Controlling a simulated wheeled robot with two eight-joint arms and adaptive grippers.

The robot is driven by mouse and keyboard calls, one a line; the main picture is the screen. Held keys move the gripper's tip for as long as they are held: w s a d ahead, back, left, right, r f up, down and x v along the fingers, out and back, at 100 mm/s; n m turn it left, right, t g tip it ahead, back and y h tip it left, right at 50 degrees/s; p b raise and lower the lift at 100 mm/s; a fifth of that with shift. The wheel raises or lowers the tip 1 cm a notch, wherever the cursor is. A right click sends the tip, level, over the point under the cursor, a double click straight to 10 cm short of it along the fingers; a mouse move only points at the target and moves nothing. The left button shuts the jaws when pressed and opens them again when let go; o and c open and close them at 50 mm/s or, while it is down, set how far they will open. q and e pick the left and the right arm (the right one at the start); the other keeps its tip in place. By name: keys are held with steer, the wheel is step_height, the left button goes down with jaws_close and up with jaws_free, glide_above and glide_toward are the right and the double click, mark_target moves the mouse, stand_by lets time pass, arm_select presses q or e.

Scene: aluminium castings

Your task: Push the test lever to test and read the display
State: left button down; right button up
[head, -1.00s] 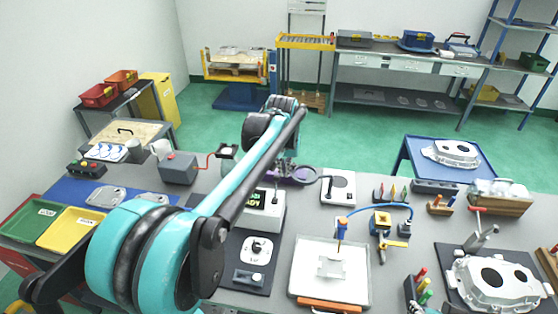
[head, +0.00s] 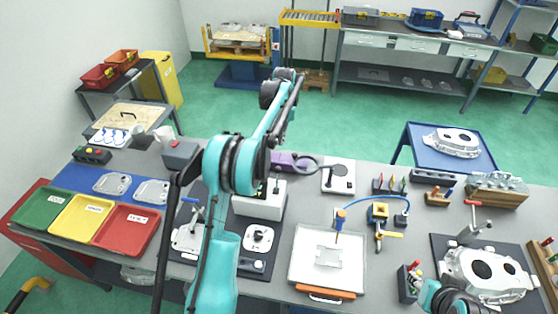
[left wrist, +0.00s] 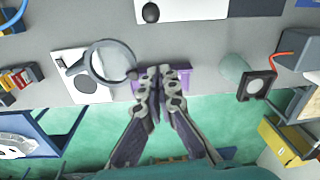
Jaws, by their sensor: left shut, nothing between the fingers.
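The white tester box (head: 262,205) stands on the bench in the head view, partly behind my left arm. Only a sliver of its dark display (head: 262,190) shows, so I cannot read the text. A thin dark lever (head: 277,185) stands at the box. In the left wrist view, a round black knob (left wrist: 151,12) is at the top edge, beside the white box surface (left wrist: 190,10). My left gripper (left wrist: 160,76) is shut and empty, its fingertips in front of a purple block (left wrist: 183,78) and apart from the knob.
A white tray (head: 328,256) and a round-topped fixture (head: 259,238) are in front. Green, yellow and red trays (head: 130,228) stand at left.

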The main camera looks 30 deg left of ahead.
arm_select(q)
step_height(320, 180, down, 10)
steer(key=s, duration=0.1)
steer(key=s+r, duration=0.1)
steer(key=s+d, duration=0.1)
steer(key=shift+s+r, duration=0.15)
stand_by(0.3)
steer(key=shift+s+b, duration=0.1)
steer(key=shift+b, duration=0.2)
